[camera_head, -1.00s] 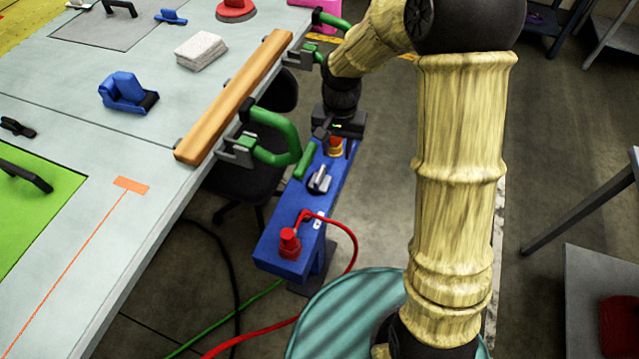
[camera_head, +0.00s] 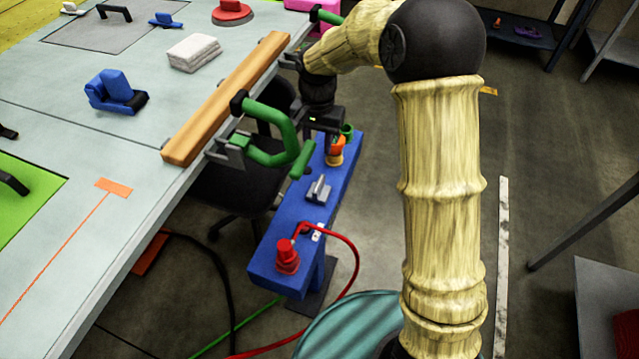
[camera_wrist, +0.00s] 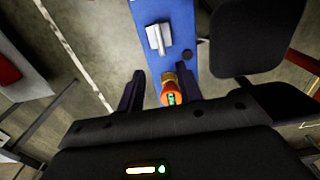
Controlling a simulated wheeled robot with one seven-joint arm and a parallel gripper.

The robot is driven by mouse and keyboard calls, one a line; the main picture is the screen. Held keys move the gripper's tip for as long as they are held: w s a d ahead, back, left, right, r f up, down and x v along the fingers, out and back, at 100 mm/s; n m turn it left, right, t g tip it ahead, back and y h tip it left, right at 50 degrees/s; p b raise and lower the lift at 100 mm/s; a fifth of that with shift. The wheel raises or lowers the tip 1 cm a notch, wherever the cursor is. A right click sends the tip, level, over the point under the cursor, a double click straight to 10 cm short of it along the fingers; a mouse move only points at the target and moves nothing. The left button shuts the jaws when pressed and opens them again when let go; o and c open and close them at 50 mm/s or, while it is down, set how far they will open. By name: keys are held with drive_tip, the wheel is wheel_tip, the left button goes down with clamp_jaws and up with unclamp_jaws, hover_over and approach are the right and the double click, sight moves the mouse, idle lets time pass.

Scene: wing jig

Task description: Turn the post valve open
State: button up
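The post valve, a red-orange knob on a yellow collar (camera_head: 335,149), sits at the far end of the blue post's top (camera_head: 293,208). In the wrist view the knob (camera_wrist: 171,97) shows a small green mark. My gripper (camera_wrist: 160,87) is open, with one dark finger on each side of the knob in that view. The knob lies closer to the right finger, and I see no clear contact. In the head view my gripper (camera_head: 322,122) is above and slightly left of the knob, and its fingertips are hard to make out.
A grey lever fitting (camera_head: 318,189) and a red plug (camera_head: 287,256) with a red hose are on the same post. A dark chair (camera_head: 235,190) is under the table.

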sight(319, 184)
wheel_tip(319, 184, down, 17)
drive_tip(key=shift+d+r+b, duration=0.1)
drive_tip(key=shift+b, duration=0.8)
clamp_jaws()
